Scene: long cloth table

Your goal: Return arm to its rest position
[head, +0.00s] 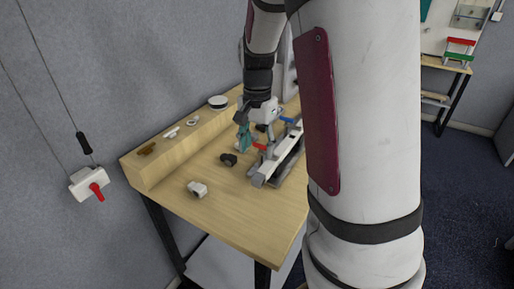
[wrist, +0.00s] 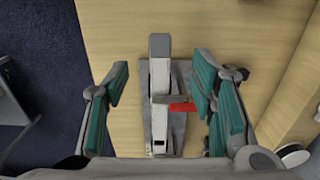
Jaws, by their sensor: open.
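My gripper (head: 245,138) hangs low over the wooden table (head: 236,220) in the head view. Its teal fingers are apart. In the wrist view my gripper (wrist: 160,82) is open, with the grey rail-like fixture (wrist: 160,60) showing between the fingers. A red part (wrist: 182,107) of the fixture lies close to the right finger; I cannot tell if they touch. The fixture also shows in the head view (head: 268,173), beside the gripper. My arm's large white link hides the right part of the table.
A white fitting (head: 197,189) and a dark round part (head: 228,159) lie on the table. A raised wooden ledge (head: 158,170) along the wall carries several small parts and a white round piece (head: 218,101). A box with a red lever (head: 97,191) hangs at the left wall.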

